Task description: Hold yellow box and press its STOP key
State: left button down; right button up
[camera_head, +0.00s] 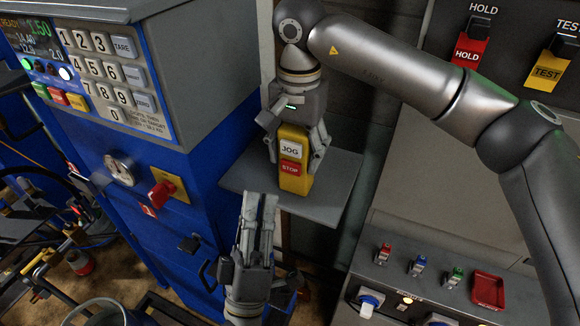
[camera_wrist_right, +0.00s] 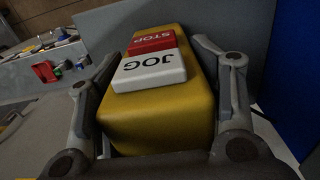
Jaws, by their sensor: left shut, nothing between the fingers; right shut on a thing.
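The yellow box (camera_head: 294,184) stands upright on a grey shelf (camera_head: 325,198) in the head view. It has a white JOG key (camera_head: 291,149) above a red STOP key (camera_head: 290,168). My right gripper (camera_head: 300,158) comes from above and is shut on the box's sides. The right wrist view shows the box (camera_wrist_right: 165,115) between the two fingers, with the JOG key (camera_wrist_right: 150,70) nearer and the STOP key (camera_wrist_right: 152,41) farther. My left gripper (camera_head: 259,200) is shut and empty, pointing up, in front of the shelf and below-left of the box, apart from the STOP key.
A blue cabinet with a keypad (camera_head: 100,72) and a red switch (camera_head: 163,192) stands at left. HOLD (camera_head: 467,53) and TEST (camera_head: 547,73) switches are at upper right. A console with small switches and a red tray (camera_head: 488,290) is at lower right.

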jog(key=shift+f, duration=0.15)
jog(key=o, duration=1.3)
